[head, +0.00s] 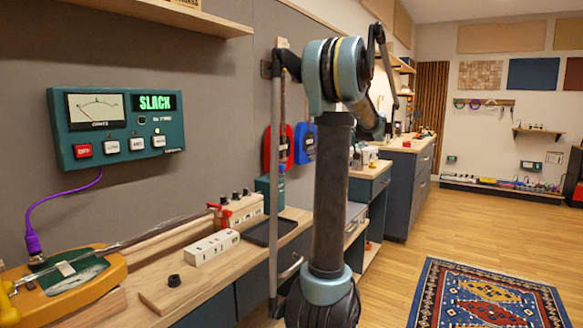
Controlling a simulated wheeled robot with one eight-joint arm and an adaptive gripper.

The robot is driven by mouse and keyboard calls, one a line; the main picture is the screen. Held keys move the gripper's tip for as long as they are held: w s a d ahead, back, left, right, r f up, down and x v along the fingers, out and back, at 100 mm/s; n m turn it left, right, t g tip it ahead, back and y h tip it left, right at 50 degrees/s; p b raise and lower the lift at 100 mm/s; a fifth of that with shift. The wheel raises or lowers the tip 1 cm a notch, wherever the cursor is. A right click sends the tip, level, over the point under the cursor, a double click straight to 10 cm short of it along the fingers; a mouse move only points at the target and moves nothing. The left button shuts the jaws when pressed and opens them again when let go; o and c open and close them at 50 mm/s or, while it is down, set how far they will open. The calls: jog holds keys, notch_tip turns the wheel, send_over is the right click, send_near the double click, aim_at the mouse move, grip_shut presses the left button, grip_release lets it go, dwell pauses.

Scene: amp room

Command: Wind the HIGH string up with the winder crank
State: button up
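A long-necked instrument with an orange and green body (68,283) lies on the bench at the lower left. Its neck runs right to a pale wooden headstock block (237,207) with several black knobs. A red crank-like piece (221,213) stands at the block's near end; I cannot tell if it is the winder crank. Which string is HIGH is too small to tell. The teal tuner box (118,128) on the wall reads SLACK. My arm (333,190) stands upright right of the bench. I cannot make out my gripper's fingers.
A purple cable (62,196) joins tuner and instrument. A patterned rug (488,297) lies on the open floor at right.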

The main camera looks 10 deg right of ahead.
aim_at(282, 165)
jog(key=shift+t, duration=0.3)
jog(key=x, duration=0.5)
jog(key=w+x, duration=0.1)
jog(key=x, duration=0.9)
jog(key=shift+w+d+f, duration=0.15)
jog(key=shift+w+d, duration=0.05)
jog(key=shift+c, duration=0.6)
